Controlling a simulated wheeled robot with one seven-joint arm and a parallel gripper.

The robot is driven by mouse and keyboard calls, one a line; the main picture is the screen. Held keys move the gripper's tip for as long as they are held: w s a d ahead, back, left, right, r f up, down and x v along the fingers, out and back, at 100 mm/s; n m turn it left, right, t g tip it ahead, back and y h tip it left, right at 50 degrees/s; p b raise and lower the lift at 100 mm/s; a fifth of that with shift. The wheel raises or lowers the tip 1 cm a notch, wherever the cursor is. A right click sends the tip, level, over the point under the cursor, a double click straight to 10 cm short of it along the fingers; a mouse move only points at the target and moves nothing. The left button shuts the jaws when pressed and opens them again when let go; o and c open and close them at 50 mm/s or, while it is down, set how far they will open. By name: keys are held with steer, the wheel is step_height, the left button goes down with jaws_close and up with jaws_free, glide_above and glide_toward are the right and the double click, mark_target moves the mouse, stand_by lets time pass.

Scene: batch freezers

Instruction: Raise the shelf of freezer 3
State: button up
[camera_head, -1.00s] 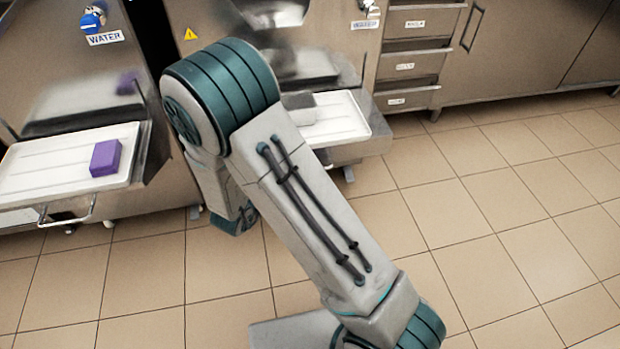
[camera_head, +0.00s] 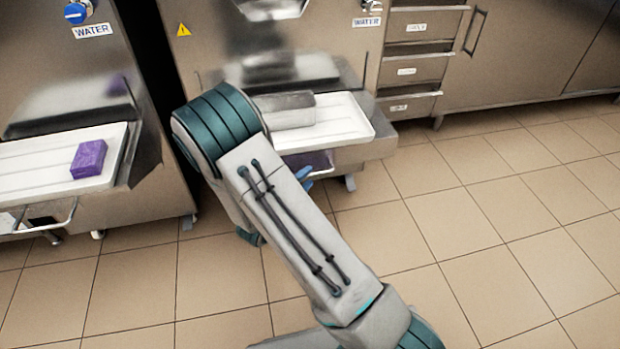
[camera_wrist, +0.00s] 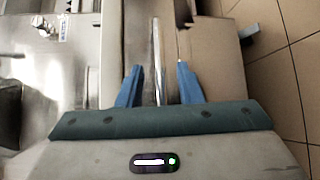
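The right freezer's shelf (camera_head: 348,124) is a white tray jutting out at its front, with a grey metal container (camera_head: 290,112) on it. I see no freezer numbers. My arm covers the tray's left part. One blue fingertip of my gripper shows below the tray's front in the head view; the rest is hidden. In the wrist view, my gripper (camera_wrist: 160,82) is open, with two blue fingers spread apart. A thin shiny metal bar (camera_wrist: 157,55) runs between them, and I cannot tell if they touch it.
Another freezer at left has a white shelf (camera_head: 35,165) with a purple block (camera_head: 88,158) and a handle below. Drawers (camera_head: 412,70) and a cabinet (camera_head: 540,50) stand right of the freezers. The tiled floor (camera_head: 470,210) in front is clear.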

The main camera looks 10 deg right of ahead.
mark_target(311, 174)
steer(key=shift+b+x, duration=0.35)
steer(key=shift+x, duration=1.3)
steer(key=shift+a, duration=0.1)
jaws_close()
step_height(311, 174, up, 12)
steer(key=p, duration=1.3)
steer(key=shift+r+p, duration=0.25)
steer(key=shift+p, duration=0.05)
steer(key=shift+w, duration=0.1)
jaws_free()
steer(key=shift+r, duration=0.1)
